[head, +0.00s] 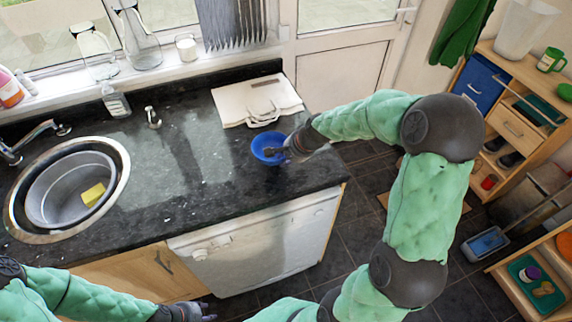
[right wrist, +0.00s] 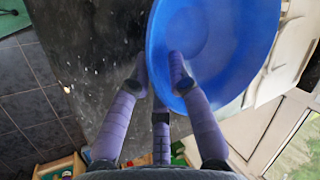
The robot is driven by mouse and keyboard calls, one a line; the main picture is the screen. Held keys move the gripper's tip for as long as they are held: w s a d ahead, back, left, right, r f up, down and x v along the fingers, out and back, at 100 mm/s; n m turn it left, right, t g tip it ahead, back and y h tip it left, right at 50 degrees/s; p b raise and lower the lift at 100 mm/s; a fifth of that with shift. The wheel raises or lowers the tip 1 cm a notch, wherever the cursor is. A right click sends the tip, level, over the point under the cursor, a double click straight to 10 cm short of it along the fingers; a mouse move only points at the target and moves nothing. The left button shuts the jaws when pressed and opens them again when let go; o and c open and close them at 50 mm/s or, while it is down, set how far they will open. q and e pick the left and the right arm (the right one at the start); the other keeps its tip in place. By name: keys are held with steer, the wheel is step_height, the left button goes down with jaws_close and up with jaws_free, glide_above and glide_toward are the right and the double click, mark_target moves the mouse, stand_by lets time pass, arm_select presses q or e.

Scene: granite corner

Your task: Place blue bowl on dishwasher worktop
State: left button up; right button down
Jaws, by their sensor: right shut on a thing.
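The blue bowl (head: 269,148) is at the right part of the dark granite worktop (head: 215,200), above the white dishwasher (head: 265,245). My right gripper (head: 288,152) is shut on the bowl's near right rim. In the right wrist view the bowl (right wrist: 215,45) fills the upper right, with the fingers (right wrist: 165,80) at its rim. I cannot tell whether the bowl touches the worktop or hangs just above it. My left gripper (head: 195,312) is low at the bottom edge, in front of the cabinet; its fingers are too small to read.
A round steel sink (head: 122,160) with a yellow sponge (head: 93,194) is at the left. A white board or folded item (head: 240,100) lies behind the bowl. A soap bottle (head: 115,102) stands near the tap. The worktop between sink and bowl is clear.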

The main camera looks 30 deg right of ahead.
steer(key=shift+f+b, duration=0.45)
steer(key=shift+f, duration=0.85)
steer(key=shift+f, duration=0.1)
steer(key=c, duration=1.2)
jaws_free()
steer(key=shift+o, duration=0.2)
steer(key=shift+r, duration=0.25)
steer(key=p+v, duration=0.3)
steer(key=v, duration=0.8)
steer(key=shift+s+r, duration=0.25)
steer(key=shift+r, duration=0.05)
steer(key=shift+f, duration=0.1)
